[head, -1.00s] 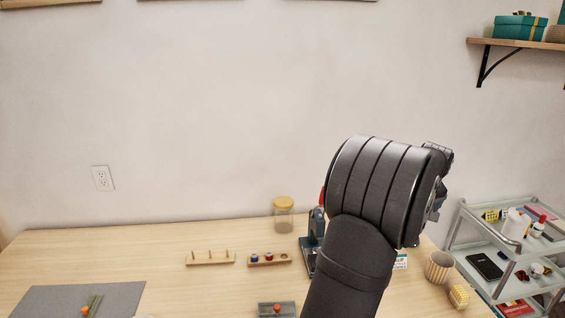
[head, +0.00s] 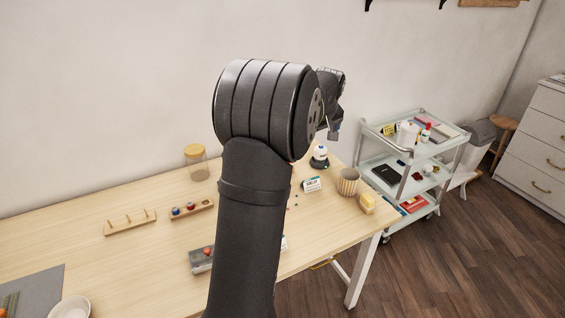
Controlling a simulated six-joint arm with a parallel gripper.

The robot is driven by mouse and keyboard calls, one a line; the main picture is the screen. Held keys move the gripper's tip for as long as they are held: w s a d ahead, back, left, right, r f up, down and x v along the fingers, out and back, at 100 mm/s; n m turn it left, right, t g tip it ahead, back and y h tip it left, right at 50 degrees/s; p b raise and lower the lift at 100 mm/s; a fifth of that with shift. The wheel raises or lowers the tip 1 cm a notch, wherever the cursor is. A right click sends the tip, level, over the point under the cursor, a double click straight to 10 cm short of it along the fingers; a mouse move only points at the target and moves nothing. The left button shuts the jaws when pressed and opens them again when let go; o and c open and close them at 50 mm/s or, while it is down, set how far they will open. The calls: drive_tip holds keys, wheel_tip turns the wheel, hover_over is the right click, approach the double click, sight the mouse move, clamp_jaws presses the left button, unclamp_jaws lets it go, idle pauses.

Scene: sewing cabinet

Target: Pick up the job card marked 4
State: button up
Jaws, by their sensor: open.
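A small white card with a coloured print (head: 312,184) stands on the right part of the wooden table (head: 160,268); its mark is too small to read. Another pale edge, perhaps a card (head: 284,243), shows just right of my arm and is mostly hidden. My gripper (head: 334,130) is open, partly hidden behind my wrist. In the picture it shows above and to the right of the small white card. I see nothing held in it. My arm covers the middle of the table.
A ribbed cup (head: 347,182), a yellow block (head: 366,203) and a dark-based white object (head: 319,157) stand near the card. Further left are a jar (head: 196,162), a spool rack (head: 191,209) and a peg rack (head: 130,222). A trolley (head: 411,165) stands right of the table.

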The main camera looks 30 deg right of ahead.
drive_tip(key=y, duration=0.2)
approach(312, 179)
drive_tip(key=shift+t, duration=0.3)
drive_tip(key=x, duration=0.6)
drive_tip(key=shift+a, duration=0.2)
drive_tip(key=shift+s+x, duration=0.2)
drive_tip(key=shift+x, duration=2.35)
drive_tip(key=shift+d+f, duration=0.1)
drive_tip(key=shift+d, duration=0.05)
drive_tip(key=shift+c, duration=0.4)
drive_tip(key=c, duration=1)
